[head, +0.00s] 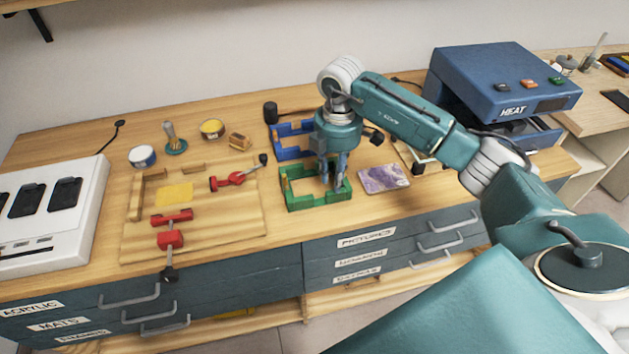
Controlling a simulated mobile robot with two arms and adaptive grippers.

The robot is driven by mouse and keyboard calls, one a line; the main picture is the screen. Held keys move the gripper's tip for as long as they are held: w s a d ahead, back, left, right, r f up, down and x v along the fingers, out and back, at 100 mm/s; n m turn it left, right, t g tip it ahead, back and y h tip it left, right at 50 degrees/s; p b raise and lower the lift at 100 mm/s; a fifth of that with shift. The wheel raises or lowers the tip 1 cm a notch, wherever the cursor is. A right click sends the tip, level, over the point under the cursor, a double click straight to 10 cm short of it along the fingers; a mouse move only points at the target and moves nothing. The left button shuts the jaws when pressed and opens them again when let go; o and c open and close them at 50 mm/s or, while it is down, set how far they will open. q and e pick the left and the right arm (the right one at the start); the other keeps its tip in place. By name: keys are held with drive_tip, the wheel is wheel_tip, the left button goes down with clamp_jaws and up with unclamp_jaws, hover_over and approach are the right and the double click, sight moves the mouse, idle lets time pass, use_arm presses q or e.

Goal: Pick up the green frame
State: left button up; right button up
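The green frame (309,202) lies on the wooden bench top, right of centre. It is a rectangular frame with an open middle. My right gripper (332,182) points down over the right part of the green frame. Its two fingers are apart, with a gap between them, and the tips overlap the frame in the picture. Whether they touch it is hard to tell. The gripper hides part of the frame's right and far sides. My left gripper is not in view.
A blue frame (287,154) lies just behind the green one. A purple picture (383,178) lies to its right. A blue heat press (500,85) stands further right. A wooden board (220,225) with red clamps (171,238) is at left. Labelled drawers (400,240) sit below the bench edge.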

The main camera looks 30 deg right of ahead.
wheel_tip(320, 180, down, 5)
drive_tip(key=shift+a+r+p, duration=0.1)
drive_tip(key=shift+a+p, duration=0.05)
drive_tip(key=shift+p, duration=1)
drive_tip(key=shift+f, duration=0.3)
clamp_jaws()
drive_tip(key=shift+r, duration=0.15)
